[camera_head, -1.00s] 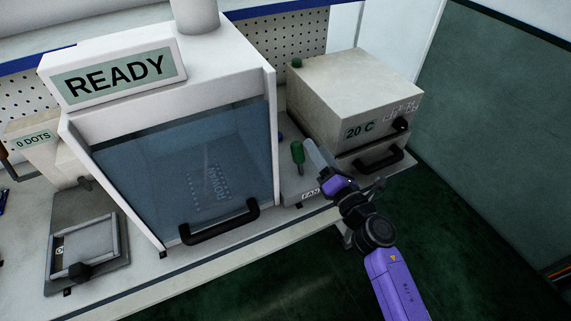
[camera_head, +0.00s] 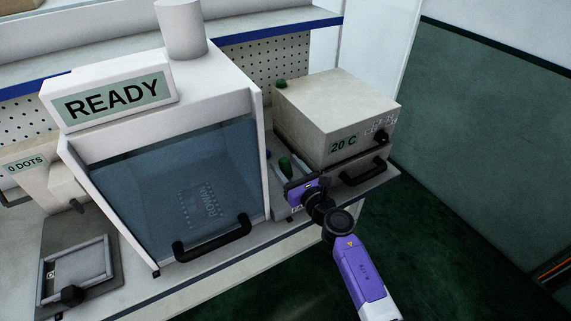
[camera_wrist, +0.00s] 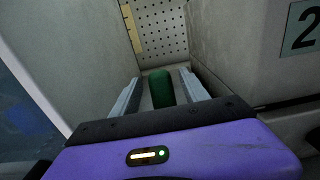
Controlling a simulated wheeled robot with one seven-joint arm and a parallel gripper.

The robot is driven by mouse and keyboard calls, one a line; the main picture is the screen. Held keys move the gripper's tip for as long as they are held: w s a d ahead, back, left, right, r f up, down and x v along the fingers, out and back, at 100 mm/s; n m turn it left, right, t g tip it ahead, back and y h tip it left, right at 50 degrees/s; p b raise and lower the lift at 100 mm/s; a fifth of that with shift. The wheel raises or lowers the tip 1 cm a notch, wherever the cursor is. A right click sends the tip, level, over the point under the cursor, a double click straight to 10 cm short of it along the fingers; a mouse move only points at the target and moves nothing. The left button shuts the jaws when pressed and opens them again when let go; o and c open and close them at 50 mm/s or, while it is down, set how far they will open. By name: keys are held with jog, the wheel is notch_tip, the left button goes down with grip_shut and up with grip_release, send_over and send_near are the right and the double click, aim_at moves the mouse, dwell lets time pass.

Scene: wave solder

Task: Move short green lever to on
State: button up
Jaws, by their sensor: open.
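The short green lever (camera_head: 285,164) stands in the narrow gap between the white READY cabinet and the beige 20 C box. In the wrist view the lever's green handle (camera_wrist: 160,88) stands upright between my two fingers, and its lower part is hidden behind my gripper body. My gripper (camera_head: 287,173) is open, with one finger on each side of the lever. In the wrist view, slim gaps seem to show between the handle and the fingers of my gripper (camera_wrist: 160,95). Contact cannot be told.
The white READY cabinet (camera_head: 95,140) with a glass front and black handle is close on the left. The beige 20 C box (camera_head: 330,105) is close on the right. A pegboard (camera_head: 265,62) is behind. Dark green floor (camera_head: 450,250) is free at the right.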

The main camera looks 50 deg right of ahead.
jog(key=shift+w+d, duration=0.15)
jog(key=shift+w, duration=0.2)
grip_shut()
dwell(1.2)
